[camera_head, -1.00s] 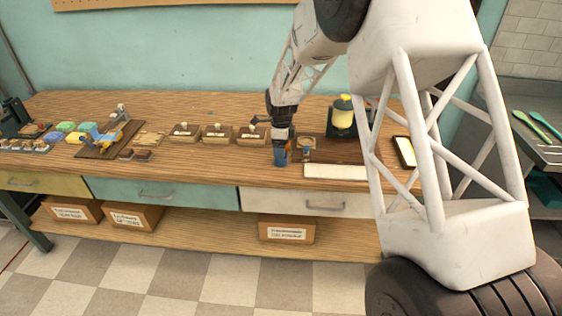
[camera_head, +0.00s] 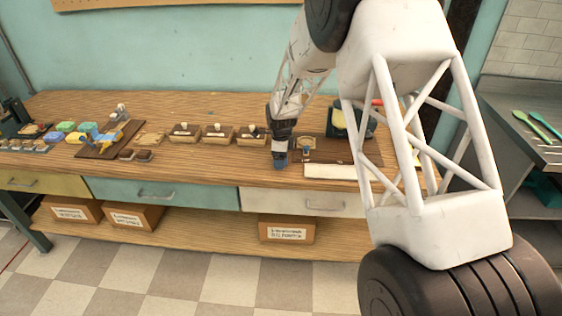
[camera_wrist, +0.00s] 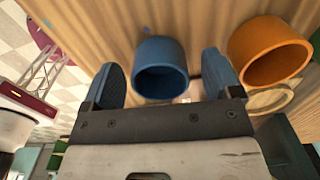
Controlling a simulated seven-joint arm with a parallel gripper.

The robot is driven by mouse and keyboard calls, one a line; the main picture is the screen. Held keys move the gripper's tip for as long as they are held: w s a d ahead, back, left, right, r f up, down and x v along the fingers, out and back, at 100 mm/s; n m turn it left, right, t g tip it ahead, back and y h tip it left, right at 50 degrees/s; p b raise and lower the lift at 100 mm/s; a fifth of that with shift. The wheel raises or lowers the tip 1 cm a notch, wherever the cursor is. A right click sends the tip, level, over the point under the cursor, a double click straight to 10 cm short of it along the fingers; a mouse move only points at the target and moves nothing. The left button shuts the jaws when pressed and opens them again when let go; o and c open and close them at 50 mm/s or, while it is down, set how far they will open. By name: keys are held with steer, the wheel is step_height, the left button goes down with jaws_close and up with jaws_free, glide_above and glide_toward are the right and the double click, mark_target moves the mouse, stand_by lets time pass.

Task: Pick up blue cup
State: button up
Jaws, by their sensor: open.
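The blue cup (camera_wrist: 160,68) lies between the two fingers of my gripper (camera_wrist: 161,60) in the wrist view, its round opening facing the camera. My gripper is open, with one blue finger to each side of the cup and a visible gap on both sides. In the head view my gripper (camera_head: 280,160) is low over the front part of the wooden workbench (camera_head: 215,165). There the cup cannot be told apart from the blue fingers.
An orange cup (camera_wrist: 268,52) stands close to the right finger, above a pale round wooden piece (camera_wrist: 270,98). A white strip (camera_head: 330,171) and brown board lie right of my gripper. Several wooden boxes (camera_head: 217,134) stand behind to the left. The bench front left of my gripper is clear.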

stand_by(0.5)
steer(key=c, duration=1)
steer(key=shift+r, duration=0.1)
steer(key=shift+r, duration=0.7)
step_height(320, 180, up, 2)
steer(key=shift+r, duration=0.1)
steer(key=s+d, duration=0.2)
steer(key=s, duration=0.5)
steer(key=s+d+r, duration=0.1)
steer(key=s+d, duration=0.1)
steer(key=s, duration=0.6)
steer(key=shift+s+d, duration=0.2)
steer(key=shift+d, duration=0.2)
steer(key=shift+r, duration=0.1)
steer(key=shift+w, duration=0.15)
